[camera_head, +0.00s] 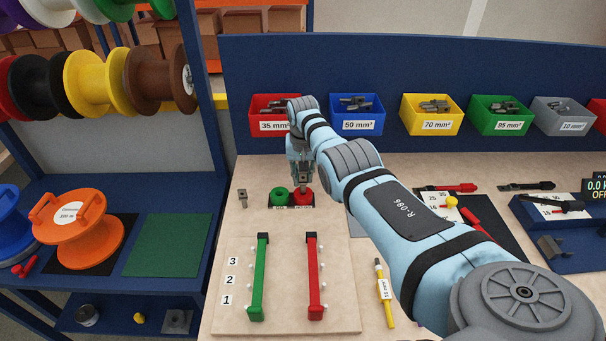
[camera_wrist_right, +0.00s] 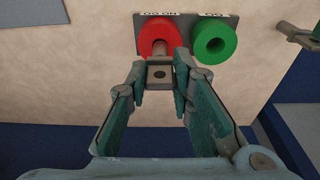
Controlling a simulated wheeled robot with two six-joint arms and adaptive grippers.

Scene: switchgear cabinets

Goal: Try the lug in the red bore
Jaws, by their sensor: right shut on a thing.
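The red ring with its bore (camera_head: 303,198) sits beside the green ring (camera_head: 279,195) on a dark plate on the wooden board. My right gripper (camera_head: 303,181) is just above the red ring, pointing down. In the wrist view my right gripper (camera_wrist_right: 160,88) is shut on a grey metal lug (camera_wrist_right: 160,73), holding its flat holed end. The lug's barrel points at the red ring (camera_wrist_right: 157,32) and overlaps its bore; I cannot tell how deep it reaches. The green ring (camera_wrist_right: 214,41) is empty. My left gripper is not in view.
Another lug (camera_head: 242,198) stands on the board left of the rings. Green (camera_head: 259,278) and red (camera_head: 314,278) bars lie in front, beside numbers. Coloured lug bins, including the red 35 mm² bin (camera_head: 272,126), line the back. A yellow tool (camera_head: 384,295) lies at right.

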